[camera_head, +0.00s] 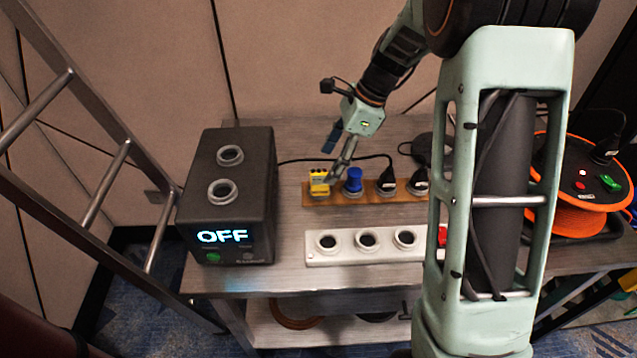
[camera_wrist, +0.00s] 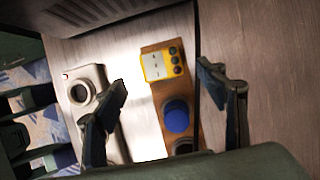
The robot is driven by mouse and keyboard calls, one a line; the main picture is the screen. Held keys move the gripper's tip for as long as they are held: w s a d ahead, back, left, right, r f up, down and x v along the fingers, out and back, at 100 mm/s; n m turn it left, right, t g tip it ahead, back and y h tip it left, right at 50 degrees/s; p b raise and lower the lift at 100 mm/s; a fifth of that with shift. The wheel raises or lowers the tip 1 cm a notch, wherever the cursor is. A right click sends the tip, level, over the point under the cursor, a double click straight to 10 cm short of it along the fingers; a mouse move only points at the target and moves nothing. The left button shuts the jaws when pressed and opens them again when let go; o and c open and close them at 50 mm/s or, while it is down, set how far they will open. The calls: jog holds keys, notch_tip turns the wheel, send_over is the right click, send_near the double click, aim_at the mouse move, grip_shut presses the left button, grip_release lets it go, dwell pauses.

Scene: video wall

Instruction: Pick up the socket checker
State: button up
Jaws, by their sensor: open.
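The socket checker is most likely the small yellow block (camera_head: 319,182) with dark round spots at the left end of a brown wooden strip (camera_head: 335,199). It also shows in the wrist view (camera_wrist: 157,66), upper middle. My gripper (camera_head: 341,160) is above the strip, just right of the yellow block and near a blue plug (camera_head: 353,180). In the wrist view my gripper (camera_wrist: 165,92) has its fingers wide apart, with the strip, the yellow block and the blue plug (camera_wrist: 177,116) seen between them. Nothing is held.
A black box (camera_head: 232,195) reading OFF stands left. A white socket strip (camera_head: 350,256) lies in front of the wooden strip. Black plugs (camera_head: 387,184) with cables sit to its right. An orange cable reel (camera_head: 580,190) stands at far right, a ladder (camera_head: 100,165) at left.

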aim_at(320, 177)
jog(key=b+x, duration=0.1)
jog(key=x, duration=0.6)
jog(key=shift+r, duration=0.1)
jog(key=c, duration=1.4)
jog(key=shift+r, duration=0.1)
